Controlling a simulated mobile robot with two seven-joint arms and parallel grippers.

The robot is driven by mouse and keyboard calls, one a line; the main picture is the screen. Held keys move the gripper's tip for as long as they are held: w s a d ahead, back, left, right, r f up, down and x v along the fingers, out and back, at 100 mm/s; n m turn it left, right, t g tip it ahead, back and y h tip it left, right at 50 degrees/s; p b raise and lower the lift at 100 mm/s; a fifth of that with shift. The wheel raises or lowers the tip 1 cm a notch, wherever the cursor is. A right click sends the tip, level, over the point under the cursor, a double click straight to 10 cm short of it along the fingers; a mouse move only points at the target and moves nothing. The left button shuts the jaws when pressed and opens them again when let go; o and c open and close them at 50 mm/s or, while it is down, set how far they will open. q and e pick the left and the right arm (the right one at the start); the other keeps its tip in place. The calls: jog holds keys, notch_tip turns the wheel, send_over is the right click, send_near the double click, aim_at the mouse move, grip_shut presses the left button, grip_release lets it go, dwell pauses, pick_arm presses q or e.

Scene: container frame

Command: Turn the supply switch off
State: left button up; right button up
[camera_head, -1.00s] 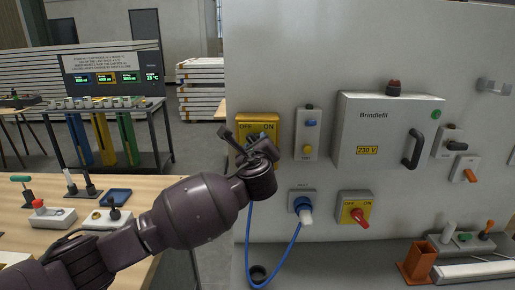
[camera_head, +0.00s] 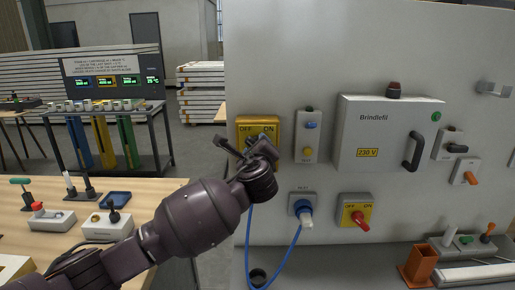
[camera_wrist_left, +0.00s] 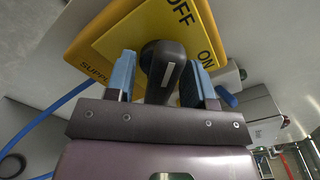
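The yellow supply switch (camera_head: 243,124), marked OFF on the left and ON on the right, is on the grey panel left of the cabinet. Its plate also shows in the left wrist view (camera_wrist_left: 120,42) with part of the word SUPPLY. My left gripper (camera_head: 246,148) is in front of it and hides its knob in the head view. In the left wrist view the black knob (camera_wrist_left: 160,62) with a white line stands between the blue fingertips (camera_wrist_left: 162,78). The fingers are apart, one on each side; a firm grip is not visible. My right gripper is not in view.
A blue plug (camera_head: 304,212) with a blue cable sits below right of the switch. A second yellow switch with a red knob (camera_head: 359,219) is farther right. A wooden table (camera_head: 150,190) stands left.

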pick_arm(q)
jog(key=shift+s, duration=0.15)
jog(key=s+b, duration=0.1)
jog(key=s, duration=0.9)
jog(key=shift+s, duration=0.3)
jog(key=shift+f, duration=0.1)
jog(key=s+a+f+n+g+h, duration=0.1)
jog(key=s+a+f+n+g, duration=0.2)
jog(key=f, duration=0.6)
jog(key=s+a+f+n, duration=0.3)
jog(key=a+f+n, duration=0.2)
jog(key=f, duration=0.4)
jog(key=s+a+f+n+g+h, duration=0.15)
jog(key=a+f+n, duration=0.3)
jog(key=f, duration=0.45)
jog(key=s+a+f+n+g+y, duration=0.1)
jog(key=s+a+f+n, duration=0.5)
jog(key=s, duration=0.4)
jog(key=s+a+f+n+y, duration=0.1)
jog(key=s+a+f+n, duration=0.6)
jog(key=s+a, duration=0.2)
jog(key=s, duration=0.2)
jog(key=shift+s+a+f+g+y, duration=0.15)
jog(key=shift+s+f+g+y, duration=0.15)
jog(key=shift+f+g+y, duration=0.05)
